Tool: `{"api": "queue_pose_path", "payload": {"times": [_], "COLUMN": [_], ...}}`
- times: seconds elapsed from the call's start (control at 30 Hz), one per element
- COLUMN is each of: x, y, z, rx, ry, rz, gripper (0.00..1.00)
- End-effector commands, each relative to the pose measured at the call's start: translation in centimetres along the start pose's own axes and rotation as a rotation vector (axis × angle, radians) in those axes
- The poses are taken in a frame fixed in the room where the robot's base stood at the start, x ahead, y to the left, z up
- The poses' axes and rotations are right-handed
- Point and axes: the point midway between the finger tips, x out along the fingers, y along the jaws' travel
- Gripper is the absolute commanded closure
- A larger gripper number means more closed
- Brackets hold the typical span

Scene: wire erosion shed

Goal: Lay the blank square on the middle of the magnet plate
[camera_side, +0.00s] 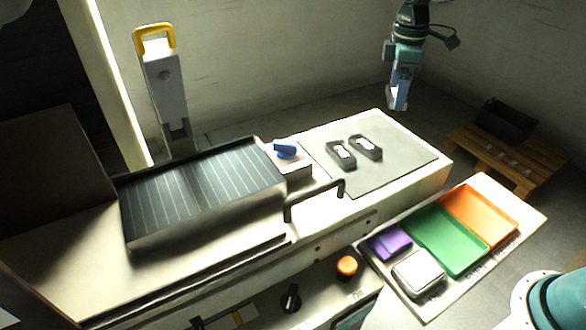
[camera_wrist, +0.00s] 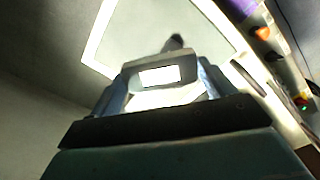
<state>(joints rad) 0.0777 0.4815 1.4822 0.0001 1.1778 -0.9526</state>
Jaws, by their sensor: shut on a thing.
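The magnet plate (camera_side: 203,193) is the dark, finely striped slab at the left of the machine bed in the side view. My gripper (camera_side: 397,104) is high above the back of the machine, well to the right of the plate and apart from it. It is shut on a pale block, which I take for the blank square (camera_wrist: 165,98). In the wrist view the block shows bright between the two fingers, with a grey edge and a white rectangle at its far end. The side view shows it only as a small pale patch, so its exact shape is unclear.
Two dark pieces with white faces (camera_side: 341,154) lie on the grey mat (camera_side: 400,160). A blue knob (camera_side: 285,149) and a bar handle (camera_side: 314,201) stand between mat and plate. A yellow-topped post (camera_side: 165,85) rises behind the plate. Coloured trays (camera_side: 447,240) sit front right.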

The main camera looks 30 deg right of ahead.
Motion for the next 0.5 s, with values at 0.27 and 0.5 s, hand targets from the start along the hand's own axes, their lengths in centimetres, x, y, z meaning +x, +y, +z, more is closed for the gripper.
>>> {"api": "queue_pose_path", "payload": {"times": [0.27,0.5], "x": [1.8,3.1], "y": [-2.1,-3.6], "z": [-0.7,-1.1], "rx": [0.257,0.455], "ry": [0.000,0.001], "rz": [0.000,0.001], "gripper": [0.58,0.58]}}
